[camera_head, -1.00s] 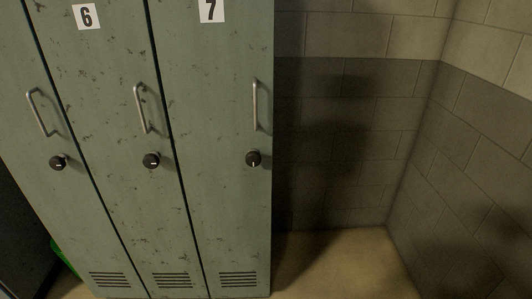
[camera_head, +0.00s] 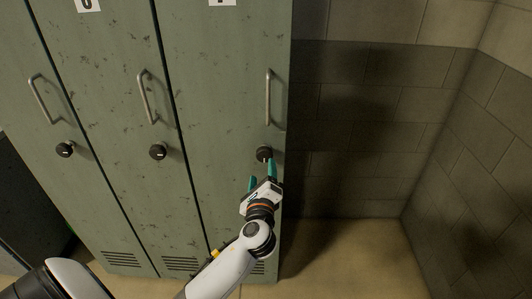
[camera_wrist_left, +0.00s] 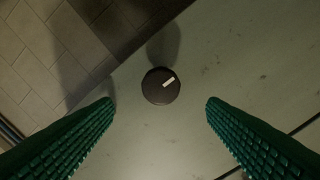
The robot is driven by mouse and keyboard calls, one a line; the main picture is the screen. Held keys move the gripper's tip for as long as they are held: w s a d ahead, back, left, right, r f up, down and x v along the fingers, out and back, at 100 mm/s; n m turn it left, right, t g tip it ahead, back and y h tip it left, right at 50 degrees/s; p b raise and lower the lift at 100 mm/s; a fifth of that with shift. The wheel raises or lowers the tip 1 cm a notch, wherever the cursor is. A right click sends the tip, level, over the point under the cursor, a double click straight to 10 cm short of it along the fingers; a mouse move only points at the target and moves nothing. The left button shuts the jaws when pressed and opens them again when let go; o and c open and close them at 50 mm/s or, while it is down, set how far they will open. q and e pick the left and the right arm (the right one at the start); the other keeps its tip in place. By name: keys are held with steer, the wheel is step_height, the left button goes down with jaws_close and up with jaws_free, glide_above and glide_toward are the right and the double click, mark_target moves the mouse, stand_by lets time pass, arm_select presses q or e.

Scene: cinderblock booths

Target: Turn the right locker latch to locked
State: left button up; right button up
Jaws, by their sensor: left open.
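The right locker latch is a round black knob with a white mark (camera_head: 264,153) on the rightmost locker door (camera_head: 225,90), below its handle. In the left wrist view the knob (camera_wrist_left: 161,86) sits centred between the two green fingers, its white mark slanting up to the right. My left gripper (camera_head: 261,180) is open, just below and in front of the knob in the head view. In the left wrist view its fingers (camera_wrist_left: 161,110) are spread wide on both sides, and neither touches the knob. My right gripper is not in view.
Two more lockers stand to the left, with black knobs (camera_head: 157,152) (camera_head: 64,150) and metal handles (camera_head: 147,97) (camera_head: 45,98). The right locker's handle (camera_head: 268,97) is above its knob. A cinderblock wall (camera_head: 370,110) and bare floor (camera_head: 345,255) lie to the right.

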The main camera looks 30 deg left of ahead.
mark_target(264, 157)
arm_select(q)
steer(key=p+x, duration=0.1)
steer(key=x, duration=0.8)
steer(key=shift+w+d+f, duration=0.1)
steer(key=shift+f, duration=0.05)
steer(key=c, duration=1)
